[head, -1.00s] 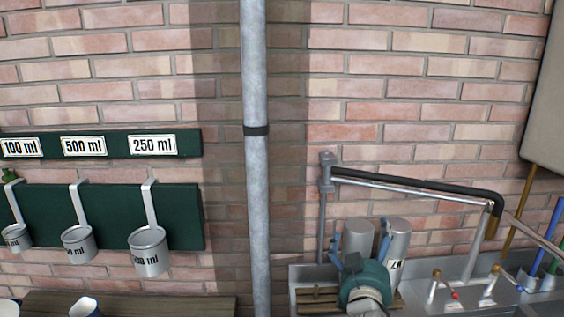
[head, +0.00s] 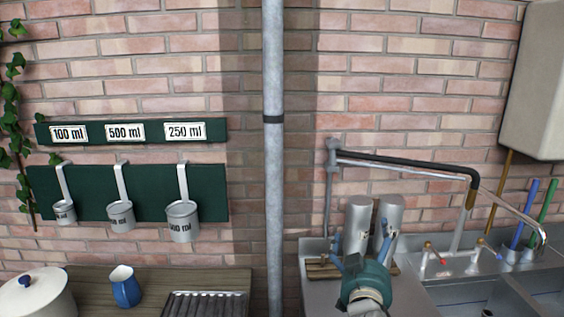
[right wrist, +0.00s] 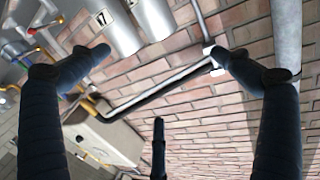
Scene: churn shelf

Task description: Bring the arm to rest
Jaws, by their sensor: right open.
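My right gripper (head: 362,250) shows in the head view at the lower right, in front of the sink's draining board. Its blue fingers point up towards two grey metal cylinders (head: 358,216) standing behind it. In the right wrist view its dark fingers (right wrist: 155,58) are spread wide with nothing between them. The metal cylinders (right wrist: 122,24) show beyond the fingers, apart from them. My left gripper is in neither view.
A sink (head: 478,297) with taps and a swivel pipe (head: 410,170) stands at the right. A grey downpipe (head: 274,170) runs down the brick wall. Measuring cups (head: 182,222) hang from a green board at the left. A blue jug (head: 126,288) and a white lidded pot (head: 36,298) stand below.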

